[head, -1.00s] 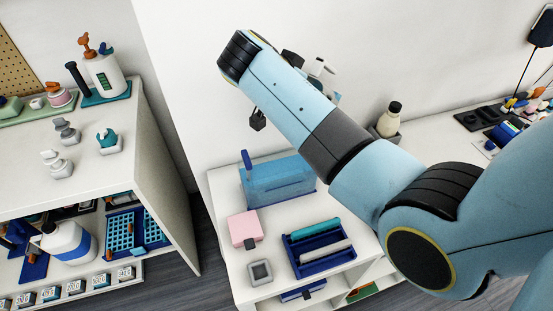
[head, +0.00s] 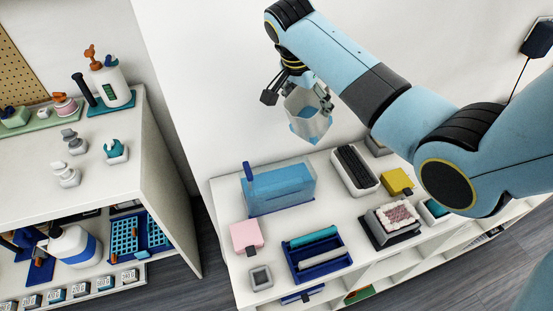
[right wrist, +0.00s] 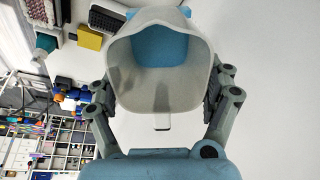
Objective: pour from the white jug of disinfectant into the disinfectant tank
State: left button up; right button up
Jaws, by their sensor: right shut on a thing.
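The white jug (head: 306,114) hangs in the air above and behind the right end of the disinfectant tank, apart from it. Blue shows at its lower part. My right gripper (head: 296,88) is shut on the jug. In the right wrist view, my gripper's fingers (right wrist: 160,98) press on both sides of the jug (right wrist: 158,88), and I look into its open mouth, with blue inside. The disinfectant tank (head: 280,188) is a see-through blue box on the low white cabinet, with a dark blue upright piece at its left end. My left gripper is not in view.
On the cabinet (head: 222,200) stand a pink box (head: 246,237), a blue tray (head: 318,266) with rollers, a dark-topped white holder (head: 354,170) and a yellow box (head: 397,182). A shelf unit (head: 150,165) with bottles stands at left. The wall is close behind.

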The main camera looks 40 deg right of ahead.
jog(key=y, duration=0.2)
jog(key=f+y, duration=0.1)
jog(key=y, duration=0.1)
jog(key=shift+g, duration=0.4)
jog(key=shift+w+d+r, duration=0.15)
jog(key=shift+d+r, duration=0.35)
jog(key=shift+d, duration=0.3)
jog(key=shift+w+d+r, duration=0.2)
jog(key=shift+d+r, duration=0.25)
jog(key=shift+d, duration=0.35)
jog(key=shift+w+d+r, duration=0.15)
jog(key=shift+d+r, duration=0.35)
jog(key=shift+d, duration=0.3)
